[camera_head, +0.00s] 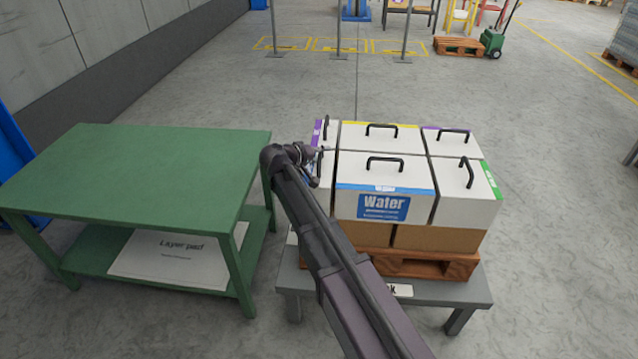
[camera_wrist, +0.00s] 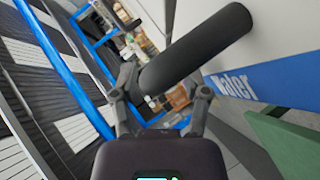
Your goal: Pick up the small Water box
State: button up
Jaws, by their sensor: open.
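A white box with a blue stripe and a blue "Water" label (camera_head: 385,206) stands at the front of the stack in the head view, with a black handle (camera_head: 385,160) on top. My gripper (camera_head: 317,157) is at the left side of the stack, by the left column of boxes. In the wrist view my open gripper (camera_wrist: 166,88) has a thick black handle (camera_wrist: 198,45) between or just in front of its fingers. Contact cannot be told. Beside it is a white box face with a blue "Water" stripe (camera_wrist: 275,82). Which stacked box this is cannot be told; my arm hides the front left.
Several other white boxes with handles (camera_head: 465,172) stand close around, over brown cartons (camera_head: 440,238) and a wooden pallet (camera_head: 440,264) on a grey stand (camera_head: 450,291). A green table (camera_head: 130,170) is at left, with a layer pad (camera_head: 175,258) below. Floor at right is clear.

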grip_shut()
jog(key=shift+r, duration=0.2)
dwell(0.3)
notch_tip(320, 180, up, 10)
jog(key=p, duration=1)
jog(key=shift+f, duration=0.2)
dwell(0.4)
